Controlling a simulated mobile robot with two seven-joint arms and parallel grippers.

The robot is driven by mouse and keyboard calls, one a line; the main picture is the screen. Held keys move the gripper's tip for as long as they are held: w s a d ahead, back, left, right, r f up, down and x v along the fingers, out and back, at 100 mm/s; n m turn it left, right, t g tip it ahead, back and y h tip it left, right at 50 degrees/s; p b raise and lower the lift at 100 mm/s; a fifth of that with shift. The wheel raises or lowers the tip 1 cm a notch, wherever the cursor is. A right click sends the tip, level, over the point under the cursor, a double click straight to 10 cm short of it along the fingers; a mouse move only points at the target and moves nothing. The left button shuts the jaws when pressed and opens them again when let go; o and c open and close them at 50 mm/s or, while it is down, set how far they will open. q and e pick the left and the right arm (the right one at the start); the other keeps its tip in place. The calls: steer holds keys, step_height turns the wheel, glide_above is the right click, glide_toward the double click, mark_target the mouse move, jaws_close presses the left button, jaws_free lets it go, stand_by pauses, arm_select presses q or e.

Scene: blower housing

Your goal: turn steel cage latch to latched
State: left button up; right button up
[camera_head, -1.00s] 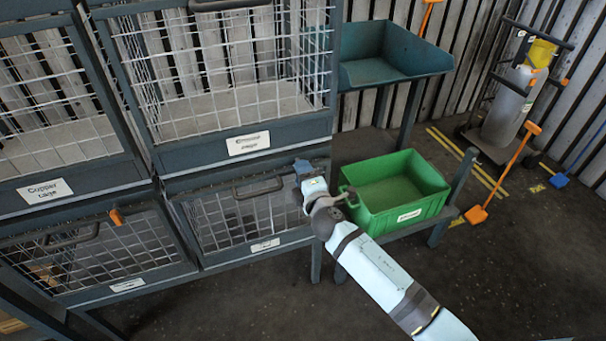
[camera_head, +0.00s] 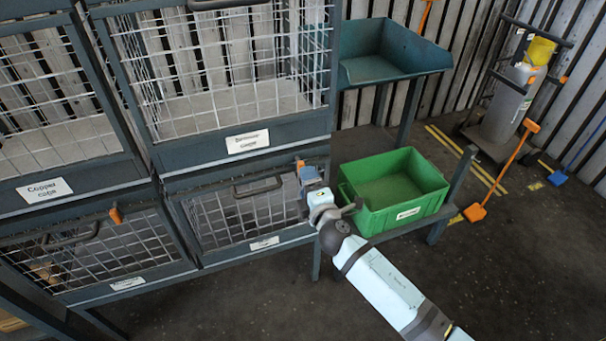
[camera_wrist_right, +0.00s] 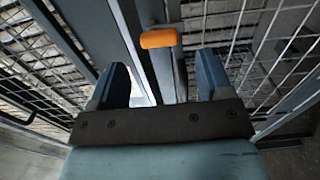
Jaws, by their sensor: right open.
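An orange-tipped latch handle (camera_head: 300,162) sits at the upper right corner of the lower right wire cage (camera_head: 235,217). I take it for the steel cage latch, though the cage's small label (camera_head: 264,243) is too blurred to read. In the right wrist view the orange latch grip (camera_wrist_right: 158,38) stands on a grey bar, ahead of and between the fingers. My right gripper (camera_wrist_right: 161,78) is open, its two blue fingers apart on either side of the bar. In the head view the right gripper (camera_head: 308,178) is just below the orange tip. My left gripper is not in view.
A lower left cage (camera_head: 105,252) has its own orange latch (camera_head: 115,215). Larger cages stand above. A green crate (camera_head: 400,210) stands close to the right of my wrist, below a teal tray (camera_head: 390,62). The floor in front is clear.

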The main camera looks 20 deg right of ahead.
steer(key=s, duration=0.9)
steer(key=shift+s+d, duration=0.15)
steer(key=shift+s, duration=0.1)
